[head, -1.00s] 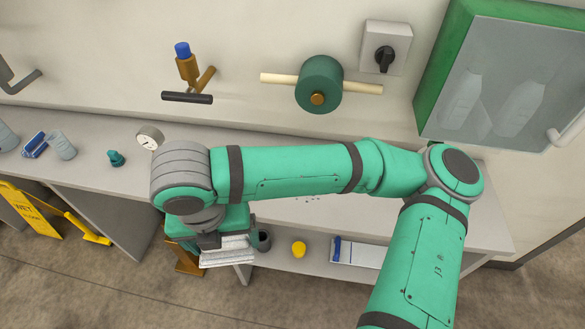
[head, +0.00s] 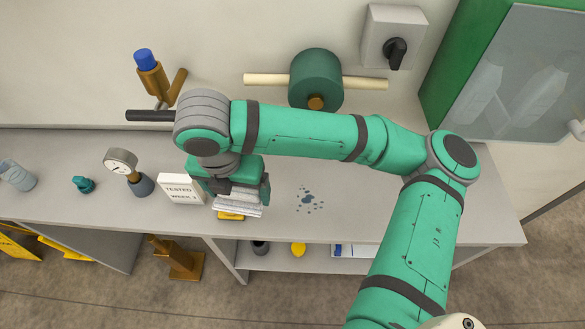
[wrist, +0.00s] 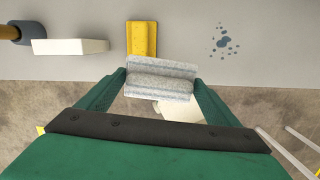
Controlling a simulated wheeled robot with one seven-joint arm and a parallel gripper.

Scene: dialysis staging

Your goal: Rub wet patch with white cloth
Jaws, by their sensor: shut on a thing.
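The white cloth (head: 238,203) is a folded, layered stack held between the fingers of my gripper (head: 240,190). In the wrist view the cloth (wrist: 161,78) spans the gap between the two green fingertips of my gripper (wrist: 161,82). The cloth is in front of the counter's front edge in that view, and its height above the counter is hard to tell. The wet patch (head: 308,200) is a cluster of dark blue-grey spots on the counter, right of my gripper. It also shows at the upper right of the wrist view (wrist: 222,41), apart from the cloth.
A yellow object (wrist: 142,38) lies on the counter (head: 400,215) just beyond the cloth. Left of it stand a white "TESTED" sign (head: 181,189) and a gauge (head: 121,161). A lower shelf holds a yellow item (head: 298,249). The counter around the patch is clear.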

